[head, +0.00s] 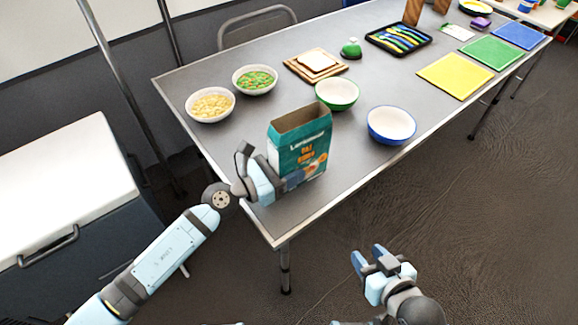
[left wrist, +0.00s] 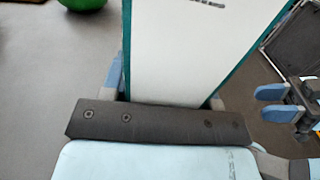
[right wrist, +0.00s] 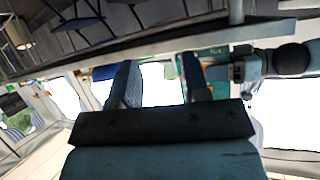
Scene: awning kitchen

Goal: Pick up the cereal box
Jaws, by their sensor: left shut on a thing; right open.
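The cereal box (head: 301,140) is teal with an open top and orange print. It stands upright at the near left end of the grey table in the head view. My left gripper (head: 283,181) is shut on the lower part of the box, its fingers on either side. In the left wrist view the white and teal side of the box (left wrist: 192,50) rises between the fingers (left wrist: 165,88). I cannot tell whether the box touches the table. My right gripper (head: 368,261) is open and empty, off the table over the floor; its fingers also show in the right wrist view (right wrist: 163,85).
On the table (head: 225,160) are a bowl of yellow pieces (head: 210,105), a bowl of green and orange pieces (head: 255,80), a green bowl (head: 337,94) and a blue bowl (head: 391,125) close to the box. Bread on a board (head: 316,64) and a cutlery tray (head: 398,39) stand farther back.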

